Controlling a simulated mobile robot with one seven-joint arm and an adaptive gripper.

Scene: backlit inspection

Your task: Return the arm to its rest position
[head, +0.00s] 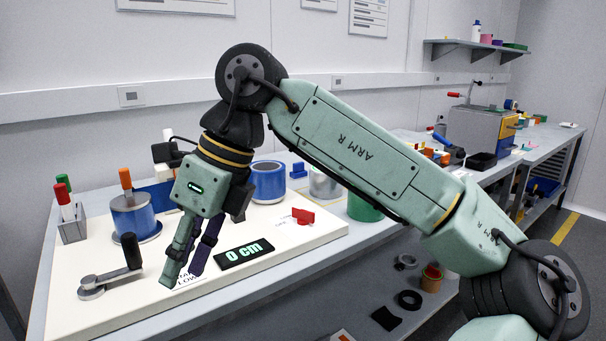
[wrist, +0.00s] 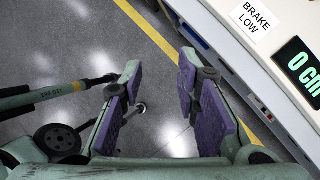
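My green arm (head: 365,150) reaches from the lower right across the picture, bent at a dark joint at the top. My gripper (head: 182,277) hangs down from it over the front of the white board (head: 110,312), left of a black display (head: 243,254) reading "0 cm". In the wrist view my gripper (wrist: 160,68) has its purple-padded fingers apart, with only grey floor showing between them. The display (wrist: 304,72) and a "BRAKE LOW" label (wrist: 250,18) show at the upper right there. The fingers partly hide that label in the head view.
On the board stand a crank handle (head: 112,270), a blue cylinder (head: 136,218), another blue cylinder (head: 268,182) and a red part (head: 303,215). A holder with colored handles (head: 70,222) is at left. A shelf below holds rings (head: 410,299). A grey machine (head: 478,130) stands behind my arm.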

